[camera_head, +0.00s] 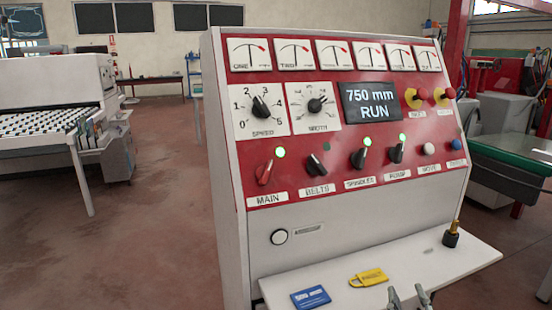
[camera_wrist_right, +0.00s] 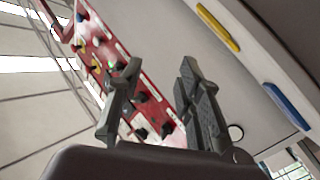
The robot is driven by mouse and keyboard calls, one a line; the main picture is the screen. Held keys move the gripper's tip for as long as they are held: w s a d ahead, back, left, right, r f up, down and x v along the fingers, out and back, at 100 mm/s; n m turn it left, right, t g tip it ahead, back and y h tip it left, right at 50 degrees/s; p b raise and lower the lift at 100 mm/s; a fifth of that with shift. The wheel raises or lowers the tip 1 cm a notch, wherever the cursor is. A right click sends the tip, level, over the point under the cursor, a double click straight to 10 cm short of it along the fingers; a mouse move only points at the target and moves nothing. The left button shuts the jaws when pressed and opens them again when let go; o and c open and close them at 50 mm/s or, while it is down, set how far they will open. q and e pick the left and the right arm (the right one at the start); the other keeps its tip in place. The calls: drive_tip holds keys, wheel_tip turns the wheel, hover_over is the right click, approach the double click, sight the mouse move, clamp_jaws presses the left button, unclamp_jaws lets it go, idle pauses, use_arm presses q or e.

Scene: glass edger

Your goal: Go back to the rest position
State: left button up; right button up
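My right gripper (camera_head: 410,297) shows at the bottom edge of the head view, in front of the console's shelf. In the right wrist view my right gripper (camera_wrist_right: 155,90) has its two fingers apart with nothing between them. It is apart from the red control panel (camera_head: 440,150), which lies beyond the fingers. My left gripper is not in view. The panel's display (camera_head: 370,105) reads 750 mm RUN. Green lamps are lit above the MAIN (camera_head: 265,172), SPINDLES (camera_head: 359,157) and PUMP (camera_head: 396,152) switches; the lamp at BELTS (camera_head: 316,165) looks dark.
A white roller machine (camera_head: 50,90) stands at the left. The floor (camera_head: 150,235) left of the console is clear.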

drive_tip(key=s+a+f+m+g+y, duration=0.1)
drive_tip(key=s+f+m+g, duration=0.1)
drive_tip(key=s+f+g, duration=0.85)
drive_tip(key=s+a+f+g+y, duration=0.2)
drive_tip(key=s+a+f, duration=0.1)
drive_tip(key=s+f, duration=0.35)
drive_tip(key=s+a+f+g+y, duration=0.1)
drive_tip(key=s+a+f, duration=0.1)
drive_tip(key=s+f, duration=0.5)
wheel_tip(320, 180, down, 25)
drive_tip(key=s+g, duration=0.1)
drive_tip(key=s, duration=0.2)
drive_tip(key=s+d+f+n+g, duration=0.1)
drive_tip(key=s+d+f, duration=0.2)
drive_tip(key=s+f, duration=1.2)
drive_tip(key=shift+s+f, duration=0.4)
drive_tip(key=shift+s, duration=0.3)
drive_tip(key=shift+g, duration=0.25)
